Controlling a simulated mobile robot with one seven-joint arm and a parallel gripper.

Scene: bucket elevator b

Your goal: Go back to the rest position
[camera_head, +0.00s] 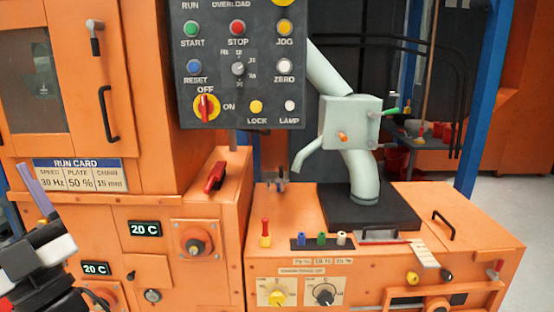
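My gripper (36,190) is at the lower left edge of the head view, with dark and pale grey parts and a purple-grey finger pointing up. It is in front of the orange machine cabinet (155,150), left of the run card (80,174). It is partly cut off by the picture edge. I cannot make out a second finger clearly, nor whether the gripper is open or shut. I see nothing held in it.
A dark control panel (215,85) with buttons and a red-yellow switch hangs at upper centre. A pale green pipe and box (350,122) stand on the orange base (285,205) to the right. A red lever (215,177) sticks up at centre. Open floor (525,205) lies at far right.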

